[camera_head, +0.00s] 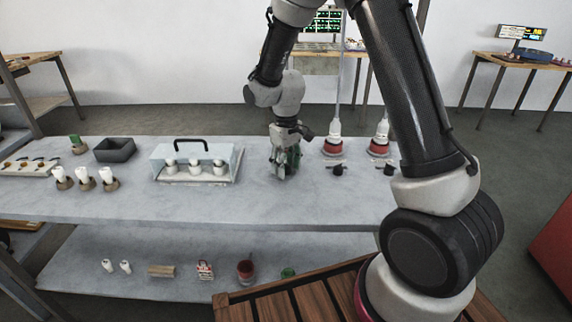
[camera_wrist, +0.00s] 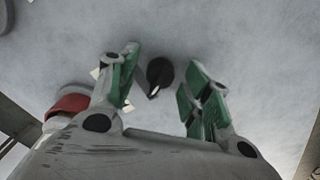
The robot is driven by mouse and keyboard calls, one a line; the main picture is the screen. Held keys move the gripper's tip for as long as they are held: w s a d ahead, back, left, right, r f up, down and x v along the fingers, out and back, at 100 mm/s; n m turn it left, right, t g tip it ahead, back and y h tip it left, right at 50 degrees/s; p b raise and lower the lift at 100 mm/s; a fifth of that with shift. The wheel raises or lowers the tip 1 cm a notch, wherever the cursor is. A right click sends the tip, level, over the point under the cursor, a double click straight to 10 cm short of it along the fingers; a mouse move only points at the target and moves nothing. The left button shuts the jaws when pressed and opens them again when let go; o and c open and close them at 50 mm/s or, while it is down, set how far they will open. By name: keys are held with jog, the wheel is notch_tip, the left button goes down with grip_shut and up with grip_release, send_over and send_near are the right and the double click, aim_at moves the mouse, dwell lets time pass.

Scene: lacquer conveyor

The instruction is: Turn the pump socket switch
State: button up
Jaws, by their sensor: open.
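A black rotary switch knob (camera_wrist: 160,74) with a white pointer mark shows in the wrist view, on the grey worktop. It lies between and just beyond the spread green-padded fingers of my gripper (camera_wrist: 160,88), with gaps on both sides. In the head view my gripper (camera_head: 285,165) points down low over the worktop and hides what is directly below it. Two more black knobs, one at the left (camera_head: 338,170) and one at the right (camera_head: 389,169), stand to its right. I cannot read which knob belongs to the pump socket.
Two red-and-white lamp-like units (camera_head: 333,147) with cords stand behind the knobs; a red and white part (camera_wrist: 68,104) shows beside the left finger. A clear case (camera_head: 238,165) with a black handle, several white-topped pieces (camera_head: 84,180) and a dark tray (camera_head: 115,150) lie left.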

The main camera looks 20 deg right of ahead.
aim_at(287, 165)
notch_tip(287, 165, up, 12)
dwell(0.5)
jog(key=s+d+r+m+t, duration=0.1)
jog(key=s+d+r, duration=0.3)
jog(key=s, duration=0.5)
jog(key=s+d+r+m+t, duration=0.2)
jog(key=s+d+r, duration=0.2)
jog(key=s+d, duration=0.2)
jog(key=s+d+r+m+t, duration=0.1)
jog(key=s+d+r, duration=0.4)
jog(key=s, duration=0.6)
jog(key=shift+s+m, duration=0.3)
jog(key=shift+m, duration=0.5)
jog(key=shift+c, duration=0.2)
